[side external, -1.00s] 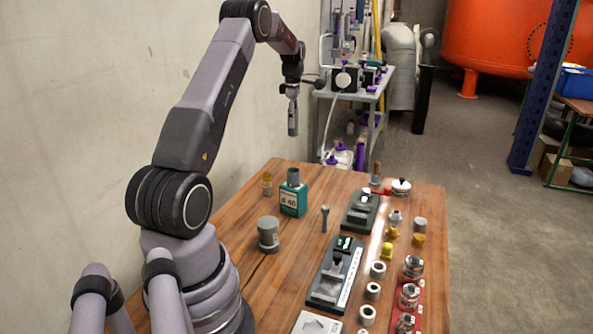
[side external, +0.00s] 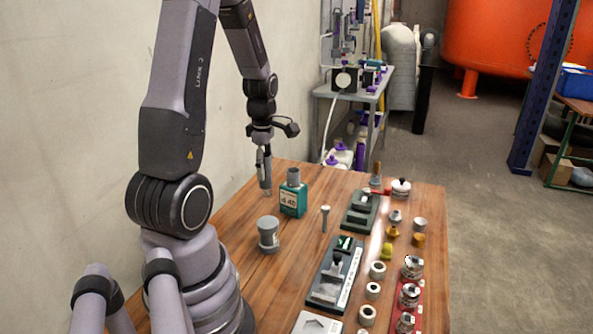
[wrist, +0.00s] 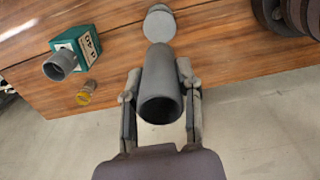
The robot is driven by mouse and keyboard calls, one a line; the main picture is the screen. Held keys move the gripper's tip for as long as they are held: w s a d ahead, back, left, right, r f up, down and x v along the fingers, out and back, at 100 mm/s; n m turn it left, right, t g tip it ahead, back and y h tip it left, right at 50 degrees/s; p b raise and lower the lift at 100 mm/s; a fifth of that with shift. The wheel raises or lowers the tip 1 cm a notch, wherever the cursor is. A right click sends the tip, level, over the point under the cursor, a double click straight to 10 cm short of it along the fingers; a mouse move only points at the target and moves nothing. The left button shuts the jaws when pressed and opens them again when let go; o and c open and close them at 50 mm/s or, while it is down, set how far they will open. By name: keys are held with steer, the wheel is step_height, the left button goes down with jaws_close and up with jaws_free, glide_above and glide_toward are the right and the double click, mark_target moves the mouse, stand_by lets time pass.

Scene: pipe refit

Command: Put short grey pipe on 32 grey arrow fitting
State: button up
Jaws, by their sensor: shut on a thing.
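My gripper (side external: 264,162) is shut on a short grey pipe (side external: 266,182), held roughly upright, with its lower end pointing down near the table's far-left edge. In the wrist view the pipe (wrist: 160,85) sits between both fingers, its open end facing the camera. A grey round fitting (side external: 268,234) stands on the table, nearer the arm base and apart from the pipe. It also shows in the wrist view (wrist: 159,23), just beyond the pipe. I cannot read a 32 or an arrow on it.
A teal block marked d 40 (side external: 293,198) with a grey pipe piece on top stands right of the held pipe. A small yellow piece (wrist: 85,95) lies near the block. Dark fixtures (side external: 335,272) and several fittings fill the right side. Bare wood (side external: 248,215) lies left of the block.

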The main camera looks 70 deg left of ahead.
glide_above(268, 221)
step_height(268, 221, down, 10)
steer(key=shift+f, duration=0.2)
steer(key=shift+f, duration=0.1)
steer(key=o, duration=1)
